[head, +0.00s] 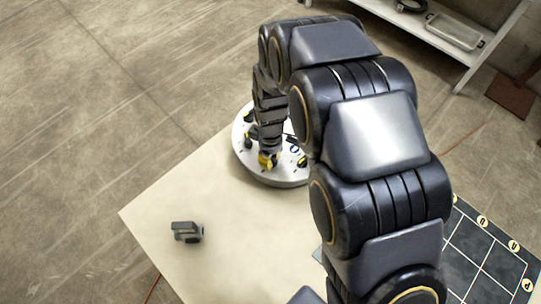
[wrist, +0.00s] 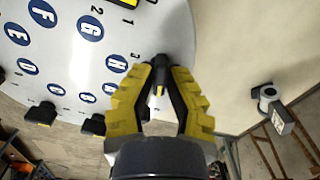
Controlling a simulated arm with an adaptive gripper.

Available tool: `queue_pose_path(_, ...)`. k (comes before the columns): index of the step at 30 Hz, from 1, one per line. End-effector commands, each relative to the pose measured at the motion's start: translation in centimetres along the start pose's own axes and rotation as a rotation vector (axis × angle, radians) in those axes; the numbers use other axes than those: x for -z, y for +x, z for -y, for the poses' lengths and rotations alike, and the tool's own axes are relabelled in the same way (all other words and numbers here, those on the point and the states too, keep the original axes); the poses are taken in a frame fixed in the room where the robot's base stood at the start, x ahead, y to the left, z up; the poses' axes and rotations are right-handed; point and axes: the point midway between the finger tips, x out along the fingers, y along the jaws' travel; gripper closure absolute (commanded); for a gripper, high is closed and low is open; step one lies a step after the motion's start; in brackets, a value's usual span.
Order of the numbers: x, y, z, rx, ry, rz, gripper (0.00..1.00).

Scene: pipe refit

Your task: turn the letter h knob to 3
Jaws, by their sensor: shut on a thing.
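The round light-grey panel (wrist: 75,60) carries blue letter discs and small numbers. The H disc (wrist: 114,62) sits just left of my gripper (wrist: 160,66), with a 3 printed close by. My gripper's yellow and black fingers are shut on the small black and yellow knob (wrist: 158,90) beside the H disc, near the panel's edge. The fingers hide part of the knob, so I cannot tell which number it points to. In the head view my arm reaches down to the panel (head: 286,180), and my gripper there is mostly hidden.
Other black and yellow knobs (wrist: 41,114) stand on the panel to the left. A grey fitting (wrist: 272,105) lies apart on the cream table; it also shows in the head view (head: 187,232). A dark gridded board (head: 482,262) is at right. The table between is clear.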

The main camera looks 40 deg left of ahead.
Motion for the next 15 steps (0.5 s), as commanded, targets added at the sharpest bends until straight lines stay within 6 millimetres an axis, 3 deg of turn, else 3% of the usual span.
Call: queue_pose_path(15, -0.09, 0.15, 0.02, 0.001, 0.49, 0.003, 1.0)
